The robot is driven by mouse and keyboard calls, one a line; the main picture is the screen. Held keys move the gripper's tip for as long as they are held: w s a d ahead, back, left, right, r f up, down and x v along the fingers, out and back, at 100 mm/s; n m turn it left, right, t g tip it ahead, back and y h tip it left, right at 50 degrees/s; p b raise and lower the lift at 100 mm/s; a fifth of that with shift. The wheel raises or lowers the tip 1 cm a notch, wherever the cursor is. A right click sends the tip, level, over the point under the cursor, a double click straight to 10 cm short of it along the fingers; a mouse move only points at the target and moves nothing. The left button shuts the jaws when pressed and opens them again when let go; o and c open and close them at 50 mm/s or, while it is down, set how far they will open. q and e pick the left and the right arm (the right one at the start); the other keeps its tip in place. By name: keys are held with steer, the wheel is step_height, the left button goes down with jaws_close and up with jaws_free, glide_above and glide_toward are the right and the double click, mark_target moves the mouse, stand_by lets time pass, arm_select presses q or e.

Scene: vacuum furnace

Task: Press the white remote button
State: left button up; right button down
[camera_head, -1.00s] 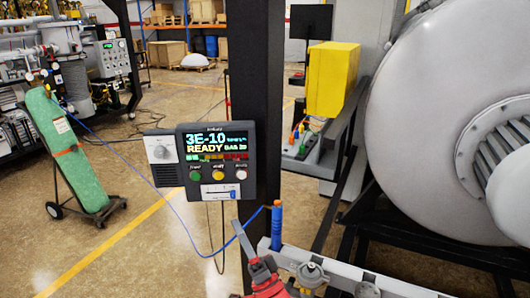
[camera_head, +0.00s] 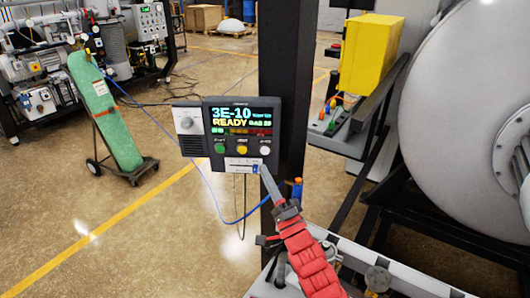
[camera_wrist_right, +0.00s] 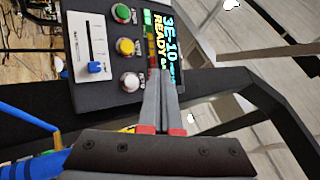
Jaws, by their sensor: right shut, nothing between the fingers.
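The control panel (camera_head: 213,172) is a dark box on a black post, with a lit screen reading 3E-10 READY. The white button (camera_head: 265,151) is the rightmost in a row with a green and a yellow one; it also shows in the right wrist view (camera_wrist_right: 130,81). My right gripper (camera_head: 263,168) is shut and empty, its thin fingertips just below the white button, by the slider. In the right wrist view its fingertips (camera_wrist_right: 162,74) are right of the white button; contact cannot be told. My left gripper is not in view.
The green button (camera_head: 220,148), yellow button (camera_head: 242,150) and blue slider knob (camera_head: 256,169) are close by on the panel. A grey speaker box (camera_head: 187,121) adjoins its left side. A blue cable (camera_head: 212,192) hangs below. The large grey vessel (camera_head: 450,130) stands at right.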

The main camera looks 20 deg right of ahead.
mark_target(265, 151)
steer(key=shift+w+d+b, duration=0.2)
steer(key=shift+w+d, duration=0.2)
steer(key=shift+w, duration=0.5)
steer(key=shift+w+d+b, duration=0.2)
steer(key=shift+w+d, duration=0.15)
steer(key=shift+w, duration=0.55)
steer(key=shift+w+d+b, duration=0.2)
steer(key=shift+w+d, duration=0.2)
steer(key=shift+w, duration=0.5)
steer(key=shift+w, duration=0.1)
steer(key=shift+w+d, duration=0.1)
steer(key=shift+w, duration=0.2)
steer(key=shift+w+d+b, duration=0.15)
steer(key=shift+w+b, duration=0.15)
steer(key=shift+b, duration=0.05)
stand_by(0.5)
steer(key=shift+s, duration=0.1)
steer(key=shift+s+a, duration=0.25)
steer(key=shift+s, duration=0.4)
